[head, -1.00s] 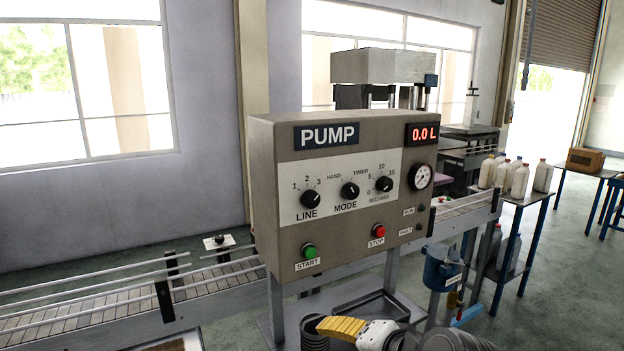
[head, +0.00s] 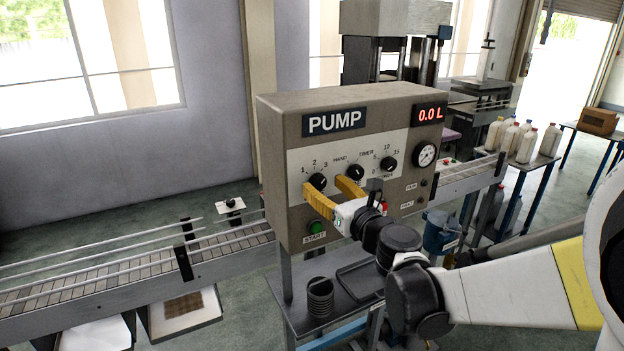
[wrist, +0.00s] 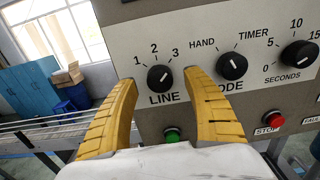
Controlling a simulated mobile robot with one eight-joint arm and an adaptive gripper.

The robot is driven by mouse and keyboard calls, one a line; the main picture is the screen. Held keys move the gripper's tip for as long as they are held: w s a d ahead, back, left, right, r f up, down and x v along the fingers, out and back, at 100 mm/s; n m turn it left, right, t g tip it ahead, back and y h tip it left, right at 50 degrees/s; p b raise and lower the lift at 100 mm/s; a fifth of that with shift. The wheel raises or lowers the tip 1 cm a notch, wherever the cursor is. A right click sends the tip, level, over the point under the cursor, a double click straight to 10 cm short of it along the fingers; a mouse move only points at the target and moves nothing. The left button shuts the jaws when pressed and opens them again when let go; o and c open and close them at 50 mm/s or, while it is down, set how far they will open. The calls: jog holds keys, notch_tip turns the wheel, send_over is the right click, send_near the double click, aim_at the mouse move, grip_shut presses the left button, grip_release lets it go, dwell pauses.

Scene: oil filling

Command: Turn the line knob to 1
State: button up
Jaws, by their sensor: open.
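The line knob (head: 317,182) is a black round dial at the left of the pump panel, under the numbers 1, 2 and 3. In the wrist view the line knob (wrist: 160,79) has its white mark tilted to the upper right, towards 3. My gripper (head: 325,184) has yellow fingers, spread open in front of the panel. In the wrist view the gripper's fingers (wrist: 160,82) stand left and right of the knob, with clear gaps to it. Whether the fingertips reach the knob's depth I cannot tell.
The mode knob (wrist: 232,66) is close to the right finger. The green start button (wrist: 172,135) lies below the line knob, and the red stop button (wrist: 276,118) further right. The display (head: 430,114) reads 0.0 L. A conveyor (head: 130,265) runs behind the pump.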

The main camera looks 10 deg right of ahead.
aim_at(320, 183)
jog(key=shift+x, duration=1.5)
jog(key=shift+r, duration=0.1)
jog(key=c, duration=1.2)
